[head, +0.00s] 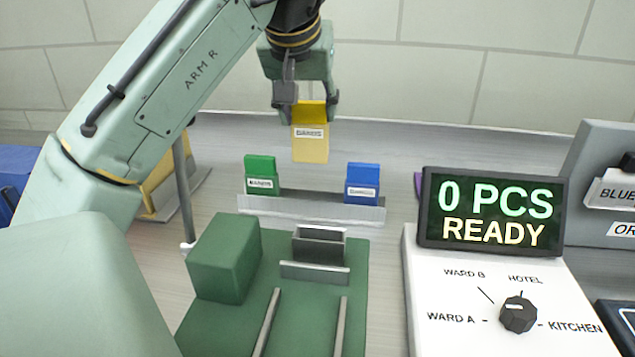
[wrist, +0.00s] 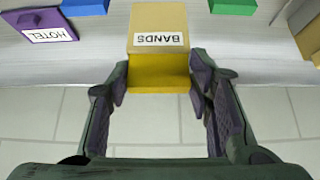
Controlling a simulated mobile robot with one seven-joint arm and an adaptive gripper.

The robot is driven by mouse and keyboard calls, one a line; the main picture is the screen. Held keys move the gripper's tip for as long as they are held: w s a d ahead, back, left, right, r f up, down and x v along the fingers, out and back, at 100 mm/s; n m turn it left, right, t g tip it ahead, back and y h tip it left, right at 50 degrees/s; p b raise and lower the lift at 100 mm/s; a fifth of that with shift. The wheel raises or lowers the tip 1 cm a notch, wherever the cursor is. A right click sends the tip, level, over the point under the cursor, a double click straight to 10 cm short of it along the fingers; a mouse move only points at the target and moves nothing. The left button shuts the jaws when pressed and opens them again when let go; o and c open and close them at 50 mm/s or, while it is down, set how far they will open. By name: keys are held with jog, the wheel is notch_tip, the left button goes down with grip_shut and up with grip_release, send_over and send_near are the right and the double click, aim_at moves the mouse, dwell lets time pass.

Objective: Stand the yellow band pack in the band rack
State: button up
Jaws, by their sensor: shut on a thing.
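The yellow band pack (head: 311,145) is upright and carries a white label; in the wrist view (wrist: 158,22) the label reads "BANDS" upside down. My gripper (head: 307,112) is shut on the pack's upper part and holds it in the air. The grey band rack (head: 312,211) stands below it on the bench. A green pack (head: 261,176) stands in the rack's left part and a blue pack (head: 362,182) in its right part. The rack's middle between them looks empty. The held pack hangs above that middle part; its exact depth relative to the rack is unclear.
In front of the rack is a green fixture (head: 222,258) with a dark slotted holder and two rails. A display (head: 490,214) reads "0 PCS READY" above a white dial panel (head: 450,310) at right. A purple piece labelled HOTEL (wrist: 42,25) shows in the wrist view.

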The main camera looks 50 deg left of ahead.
aim_at(308, 161)
notch_tip(308, 161, down, 10)
dwell(0.5)
jog(key=shift+f, duration=0.15)
jog(key=o, duration=1.2)
jog(key=shift+o, duration=0.2)
jog(key=shift+r, duration=0.3)
jog(key=b+v, duration=0.1)
jog(key=v, duration=1.1)
jog(key=shift+s+f, duration=0.1)
